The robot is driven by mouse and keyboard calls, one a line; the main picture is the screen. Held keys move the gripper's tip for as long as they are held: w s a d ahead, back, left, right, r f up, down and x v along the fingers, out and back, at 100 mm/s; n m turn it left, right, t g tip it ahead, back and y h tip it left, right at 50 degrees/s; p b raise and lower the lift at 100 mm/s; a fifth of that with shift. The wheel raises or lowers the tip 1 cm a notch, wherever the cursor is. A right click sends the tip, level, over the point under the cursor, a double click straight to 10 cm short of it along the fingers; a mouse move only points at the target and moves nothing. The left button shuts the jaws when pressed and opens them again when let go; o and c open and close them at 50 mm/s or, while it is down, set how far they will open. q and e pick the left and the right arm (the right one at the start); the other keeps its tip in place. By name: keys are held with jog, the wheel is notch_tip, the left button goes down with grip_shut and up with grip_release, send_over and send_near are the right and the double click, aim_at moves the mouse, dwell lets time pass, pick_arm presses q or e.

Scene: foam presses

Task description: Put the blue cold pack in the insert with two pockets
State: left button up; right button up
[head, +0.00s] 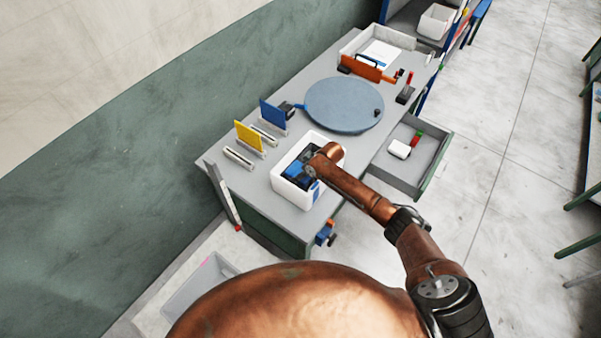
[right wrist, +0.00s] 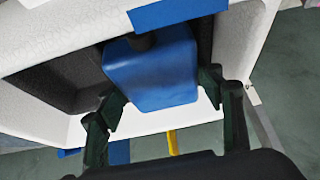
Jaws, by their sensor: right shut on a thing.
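The blue cold pack (right wrist: 153,72) is a rounded blue block with a dark cap. It sits between the two fingers of my right gripper (right wrist: 163,98), which is shut on it. The white foam insert (right wrist: 60,38) lies behind the pack in the right wrist view, with a dark recess showing to the pack's left. In the head view the insert (head: 297,198) stands at the table's near end, with my right gripper (head: 308,167) over its opening. The pack's depth and the number of pockets are unclear because the arm and pack cover part of the opening.
A round blue-grey disc (head: 343,104) lies behind the insert on the grey table. Yellow (head: 248,136) and blue (head: 271,113) upright plates stand to the left. An open drawer (head: 420,170) juts out to the right. A white tray (head: 352,44) sits at the far end.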

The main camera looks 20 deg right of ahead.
pick_arm(q)
jog(key=shift+w, duration=0.15)
pick_arm(e)
jog(key=o, duration=1)
pick_arm(q)
jog(key=shift+w, duration=0.4)
pick_arm(e)
jog(key=o, duration=0.5)
pick_arm(q)
jog(key=shift+s, duration=0.15)
pick_arm(e)
jog(key=v, duration=1.2)
pick_arm(q)
jog(key=shift+d, duration=0.1)
